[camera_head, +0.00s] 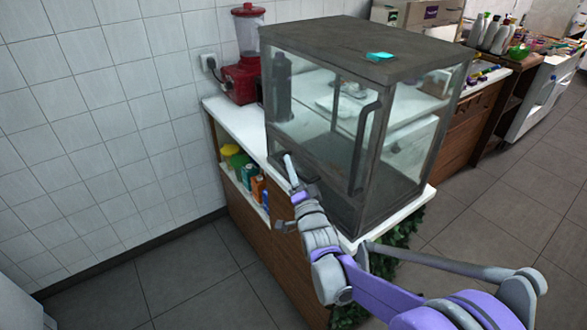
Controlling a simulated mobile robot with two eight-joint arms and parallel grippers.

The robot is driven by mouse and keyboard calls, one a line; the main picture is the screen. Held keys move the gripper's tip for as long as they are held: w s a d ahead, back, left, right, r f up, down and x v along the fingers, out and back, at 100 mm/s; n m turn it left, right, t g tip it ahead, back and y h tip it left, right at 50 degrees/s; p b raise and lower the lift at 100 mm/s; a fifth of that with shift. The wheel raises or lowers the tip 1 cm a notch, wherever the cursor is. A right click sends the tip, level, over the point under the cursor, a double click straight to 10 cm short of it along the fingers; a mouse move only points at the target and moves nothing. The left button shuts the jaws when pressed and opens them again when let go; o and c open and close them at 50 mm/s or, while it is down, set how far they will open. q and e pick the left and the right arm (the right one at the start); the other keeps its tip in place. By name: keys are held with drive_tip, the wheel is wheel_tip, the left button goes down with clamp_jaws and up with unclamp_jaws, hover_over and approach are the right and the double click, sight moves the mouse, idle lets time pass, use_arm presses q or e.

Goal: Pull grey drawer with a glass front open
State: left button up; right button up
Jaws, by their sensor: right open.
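A grey-framed case with glass panes (330,38) stands on the white counter. The grey drawer with a glass front is probably the glazed front on its near left side. That front bears a long dark vertical handle (361,150) near its right edge, and no gap shows around it. My right gripper (285,196) is open and empty, low in front of the case near its lower left corner. It is left of and below the handle, apart from it. My left gripper is not in view.
A red blender (243,70) stands behind the case by the tiled wall. A shelf under the white counter (236,124) holds colourful packages and bottles (257,187). A turquoise item (381,56) lies on the case. Floor to the left is clear; green foliage hangs below the counter's right side.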

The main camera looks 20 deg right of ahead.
clamp_jaws()
idle(1.4)
